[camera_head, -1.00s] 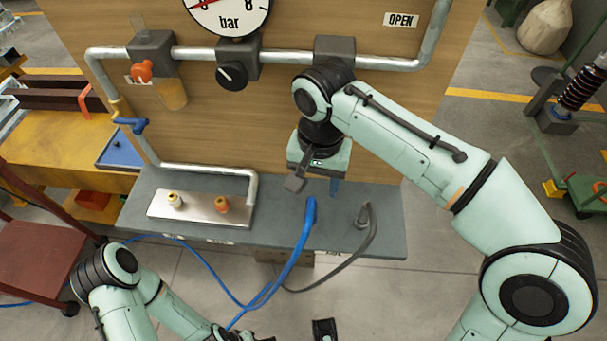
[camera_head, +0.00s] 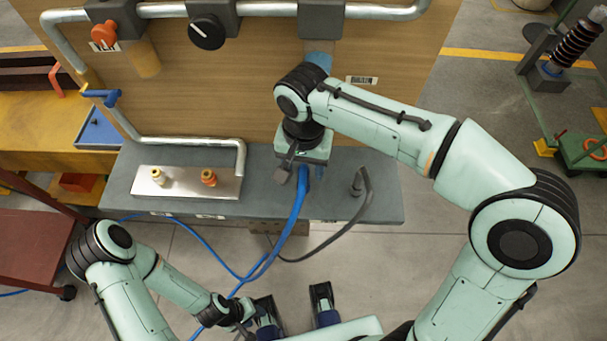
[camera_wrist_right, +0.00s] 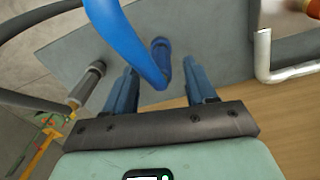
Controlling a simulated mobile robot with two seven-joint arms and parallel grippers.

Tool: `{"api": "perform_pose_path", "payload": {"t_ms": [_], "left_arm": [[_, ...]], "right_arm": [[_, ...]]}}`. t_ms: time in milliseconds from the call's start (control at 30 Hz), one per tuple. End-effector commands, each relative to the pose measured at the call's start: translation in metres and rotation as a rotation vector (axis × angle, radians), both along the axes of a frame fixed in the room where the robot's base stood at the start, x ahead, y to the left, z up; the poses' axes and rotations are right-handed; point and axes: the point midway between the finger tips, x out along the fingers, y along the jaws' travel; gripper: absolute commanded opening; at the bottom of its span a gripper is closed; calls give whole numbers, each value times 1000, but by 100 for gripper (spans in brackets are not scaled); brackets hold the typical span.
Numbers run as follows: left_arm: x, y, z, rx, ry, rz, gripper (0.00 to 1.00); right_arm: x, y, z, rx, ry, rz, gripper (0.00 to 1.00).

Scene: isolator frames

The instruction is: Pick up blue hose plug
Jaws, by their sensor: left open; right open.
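The blue hose plug (camera_wrist_right: 161,46) stands on the grey shelf, its hose bending over towards my right wrist camera. My right gripper (camera_wrist_right: 163,72) is open, pointing down, with one blue finger on each side of the bent hose top; no closed grip shows. In the head view my right gripper (camera_head: 304,168) is over the shelf and hides the plug; only the blue hose (camera_head: 297,205) shows, hanging over the front edge. My left gripper (camera_head: 256,318) is low at the bottom, away from the shelf, partly hidden by its wrist.
A grey hose plug (camera_head: 357,184) stands right of the blue one; it also shows in the wrist view (camera_wrist_right: 88,82). A metal plate (camera_head: 185,186) with a yellow and an orange fitting lies on the shelf (camera_head: 260,175) at left. A wooden panel with pipes rises behind.

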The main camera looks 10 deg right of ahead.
Motion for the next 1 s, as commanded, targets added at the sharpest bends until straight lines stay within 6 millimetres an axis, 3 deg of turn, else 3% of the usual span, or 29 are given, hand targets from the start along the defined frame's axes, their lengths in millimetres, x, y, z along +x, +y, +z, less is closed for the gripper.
{"api": "perform_pose_path", "payload": {"t_ms": [133, 433, 600, 1000], "left_arm": [[1, 0, -4, 1, -5, 1, 43], [2, 0, -3, 1, -7, 1, 43], [2, 0, -3, 1, -7, 1, 43], [2, 0, -3, 0, -6, 1, 43]], "right_arm": [[0, 1, -20, 0, 1, 1, 56], [0, 1, -24, 1, 0, 1, 56], [0, 1, -24, 1, 0, 1, 1], [0, 1, -20, 2, -3, 1, 0]]}}
